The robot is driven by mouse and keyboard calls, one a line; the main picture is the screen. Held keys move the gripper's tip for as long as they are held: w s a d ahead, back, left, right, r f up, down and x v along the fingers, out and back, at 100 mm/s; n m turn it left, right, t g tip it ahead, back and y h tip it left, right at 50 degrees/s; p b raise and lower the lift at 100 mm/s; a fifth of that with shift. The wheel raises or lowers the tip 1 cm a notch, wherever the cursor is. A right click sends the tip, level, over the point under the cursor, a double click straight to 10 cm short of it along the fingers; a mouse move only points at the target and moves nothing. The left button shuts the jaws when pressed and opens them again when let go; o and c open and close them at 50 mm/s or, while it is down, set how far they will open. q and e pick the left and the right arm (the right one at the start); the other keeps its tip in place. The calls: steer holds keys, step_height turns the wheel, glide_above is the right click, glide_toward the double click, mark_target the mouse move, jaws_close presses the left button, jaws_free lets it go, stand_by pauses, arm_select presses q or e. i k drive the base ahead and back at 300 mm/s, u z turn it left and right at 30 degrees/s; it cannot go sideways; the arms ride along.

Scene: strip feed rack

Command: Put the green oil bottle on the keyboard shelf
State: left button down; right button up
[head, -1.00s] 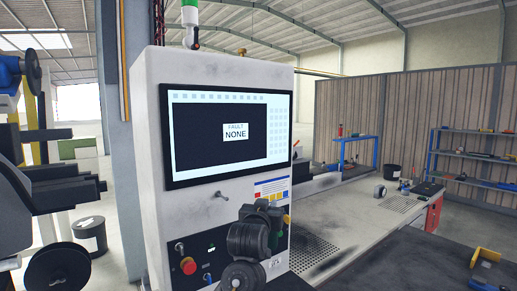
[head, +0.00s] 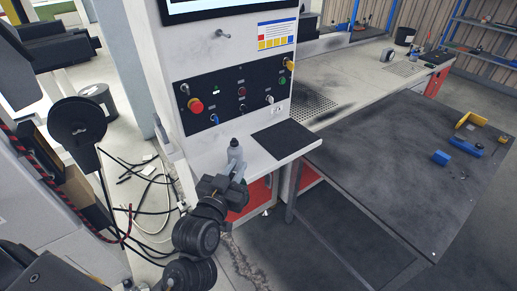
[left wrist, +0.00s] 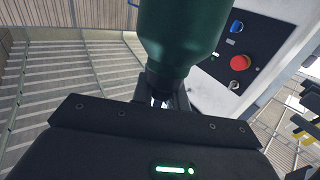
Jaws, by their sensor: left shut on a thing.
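My left gripper (head: 234,172) is in front of the keyboard shelf (head: 258,162), the white ledge with a dark pad under the control panel. In the left wrist view it is shut on the dark green oil bottle (left wrist: 180,35), gripping its narrow, dark end; the wide body fills the top middle. In the head view a grey bottle shape with a narrow top (head: 235,152) shows just beyond the fingers, over the shelf's left part. Its lower part is hidden, and I cannot tell whether it is the held bottle. My right gripper is out of view.
The control panel (head: 240,92) with a red button rises behind the shelf. A dark table (head: 385,165) with a blue block (head: 441,158) and a yellow bracket (head: 472,119) stands at the right. Cables (head: 130,190) lie at the left.

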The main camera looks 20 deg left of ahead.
mark_target(289, 141)
steer(key=z, duration=0.6)
steer(key=i, duration=0.85)
steer(key=u, duration=0.05)
